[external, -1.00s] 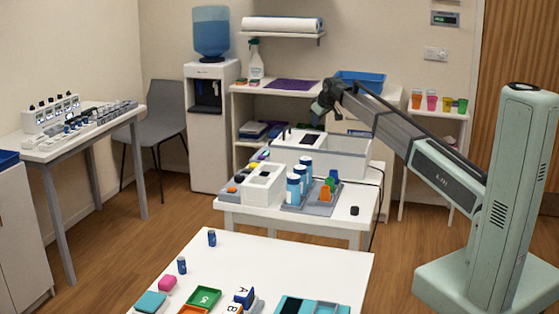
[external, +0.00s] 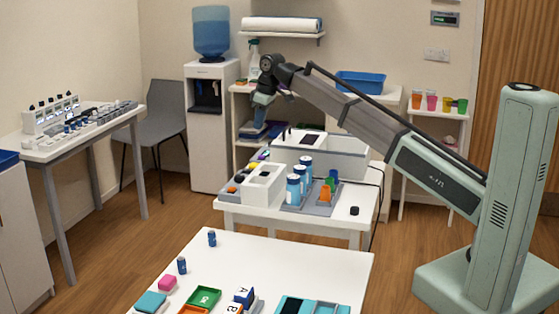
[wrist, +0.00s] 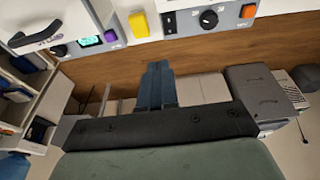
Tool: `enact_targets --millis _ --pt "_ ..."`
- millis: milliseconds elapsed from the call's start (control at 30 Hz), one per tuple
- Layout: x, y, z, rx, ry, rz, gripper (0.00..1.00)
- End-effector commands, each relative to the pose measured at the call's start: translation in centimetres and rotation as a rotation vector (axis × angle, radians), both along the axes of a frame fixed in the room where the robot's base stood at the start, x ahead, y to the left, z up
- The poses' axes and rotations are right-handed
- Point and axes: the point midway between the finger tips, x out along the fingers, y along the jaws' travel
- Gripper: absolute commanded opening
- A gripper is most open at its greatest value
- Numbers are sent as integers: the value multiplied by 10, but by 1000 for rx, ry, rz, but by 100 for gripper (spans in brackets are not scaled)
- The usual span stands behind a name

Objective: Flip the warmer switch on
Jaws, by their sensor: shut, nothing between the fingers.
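A white device with a grey front panel shows at the top of the wrist view, probably the warmer (wrist: 184,30). Its panel has a black rocker switch (wrist: 170,21), a black dial and an orange button. Whether the switch is on or off is too small to tell. In the external view a white block with dark wells, likely the same device (external: 262,186), stands on the small table. My gripper (wrist: 158,66) is shut and empty, its fingertips apart from the panel. In the external view my gripper (external: 262,99) is raised above and behind the small table.
A larger white machine (external: 322,160) stands behind the block; its display (wrist: 90,41) and purple button show in the wrist view. A yellow object (wrist: 138,25) lies between the devices. A grey tray with blue-labelled bottles (external: 300,180) is right of the block.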

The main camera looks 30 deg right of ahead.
Motion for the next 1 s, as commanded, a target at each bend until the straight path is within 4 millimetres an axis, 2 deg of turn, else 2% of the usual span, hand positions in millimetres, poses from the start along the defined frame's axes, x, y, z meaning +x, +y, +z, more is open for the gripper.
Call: enact_targets --millis 167,633,767,1000 --pt "-11 12 0 5 28 10 0" --pt "-11 13 -6 4 29 9 0" --pt "-9 15 -21 5 30 9 0" --pt "-2 22 -61 4 31 9 0"
